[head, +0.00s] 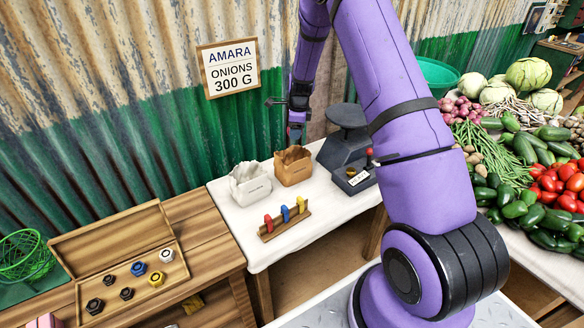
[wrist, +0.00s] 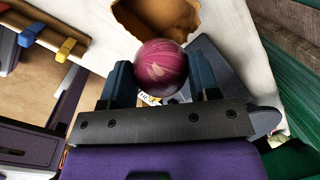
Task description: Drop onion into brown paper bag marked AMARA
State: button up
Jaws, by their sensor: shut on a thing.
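A purple-red onion (wrist: 160,67) is held between the two dark fingers of my gripper (wrist: 162,80) in the wrist view. In the head view my gripper (head: 296,132) points down just above the open brown paper bag (head: 293,173). The bag stands upright on the white cloth; its small print is too small to read. In the wrist view the brown bag (wrist: 190,12) lies just beyond the onion, its opening partly hidden by it. The onion cannot be made out in the head view.
A white bag (head: 250,187) stands left of the brown one. A dark scale (head: 348,150) is close on the right. A wooden rack (head: 285,222) with coloured pegs stands in front. A wall sign (head: 229,68) reads AMARA ONIONS 300 G. Vegetables are heaped at the right.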

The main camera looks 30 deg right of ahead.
jog(key=d+m, duration=0.1)
jog(key=w+r+m, duration=0.1)
jog(key=shift+d+m, duration=0.3)
jog(key=shift+d, duration=0.1)
jog(key=shift+d+f, duration=0.1)
notch_tip(320, 180, down, 6)
jog(key=shift+r, duration=0.15)
jog(key=o, duration=1)
jog(key=r, duration=0.3)
jog(key=s+r, duration=0.1)
jog(key=r, duration=0.6)
jog(key=shift+s+a+r, duration=0.2)
jog(key=shift+s+r, duration=0.1)
jog(key=shift+s, duration=0.05)
